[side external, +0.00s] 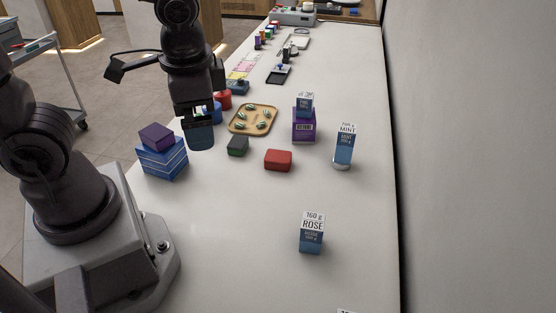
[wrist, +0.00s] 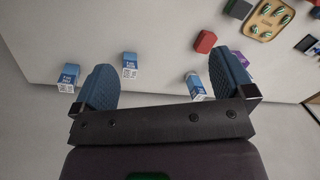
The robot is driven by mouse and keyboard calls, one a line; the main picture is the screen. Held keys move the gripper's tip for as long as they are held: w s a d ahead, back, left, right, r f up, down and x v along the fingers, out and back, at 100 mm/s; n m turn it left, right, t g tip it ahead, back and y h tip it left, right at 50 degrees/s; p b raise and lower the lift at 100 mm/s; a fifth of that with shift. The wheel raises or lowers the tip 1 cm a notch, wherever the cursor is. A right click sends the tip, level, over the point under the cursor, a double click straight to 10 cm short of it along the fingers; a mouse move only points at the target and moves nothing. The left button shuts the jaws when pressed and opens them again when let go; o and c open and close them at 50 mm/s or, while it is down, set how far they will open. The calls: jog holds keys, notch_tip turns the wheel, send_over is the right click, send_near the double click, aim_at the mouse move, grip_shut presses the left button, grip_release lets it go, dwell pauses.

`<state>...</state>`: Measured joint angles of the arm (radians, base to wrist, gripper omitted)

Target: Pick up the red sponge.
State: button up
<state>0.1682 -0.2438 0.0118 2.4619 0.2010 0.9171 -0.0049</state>
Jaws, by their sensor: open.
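The red sponge (side external: 278,160) is a small rounded block lying flat on the white counter, right of a dark green block (side external: 238,146). In the wrist view the red sponge (wrist: 205,42) shows beyond the right fingertip, apart from it. My gripper (side external: 201,138) hangs above the counter, to the left of the sponge in the side view. In the wrist view its two blue fingers (wrist: 162,78) are spread wide with nothing between them. No part of the sponge is hidden in the side view.
A tray (side external: 233,131) of striped items lies behind the green block. A purple box (side external: 304,131) with a small box on top, a mint box (side external: 344,150) and a rose box (side external: 312,233) stand right of it. Stacked blue and purple boxes (side external: 163,161) stand left. The counter front is mostly clear.

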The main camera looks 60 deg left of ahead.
aim_at(277, 158)
jog(key=w+a+f+m+t+y, duration=0.1)
jog(key=w+f+m+y, duration=0.1)
jog(key=f+m, duration=0.4)
jog(key=w+a+f+m+t+y, duration=0.2)
jog(key=w+f+m+y, duration=0.1)
jog(key=f+m+y, duration=0.2)
jog(key=w+a+f+m+t+y, duration=0.1)
jog(key=w+f+m+t+y, duration=0.1)
jog(key=f+m, duration=0.6)
jog(key=shift+w+a+f+m+y, duration=0.4)
jog(key=shift+w+y, duration=0.15)
jog(key=shift+y, duration=0.15)
jog(key=w+m+t, duration=0.1)
jog(key=w+d+f+m+t+h, duration=0.1)
jog(key=w+d+m+t+h, duration=0.1)
jog(key=w, duration=0.1)
jog(key=shift+w+d+f+m+t, duration=0.1)
jog(key=shift+d+f+m+t, duration=0.05)
jog(key=shift+d+m+t, duration=0.15)
jog(key=shift+w+h, duration=0.25)
jog(key=shift+h, duration=0.05)
jog(key=x, duration=1.2)
jog(key=shift+w+a, duration=0.25)
jog(key=shift+w, duration=0.15)
jog(key=c, duration=1)
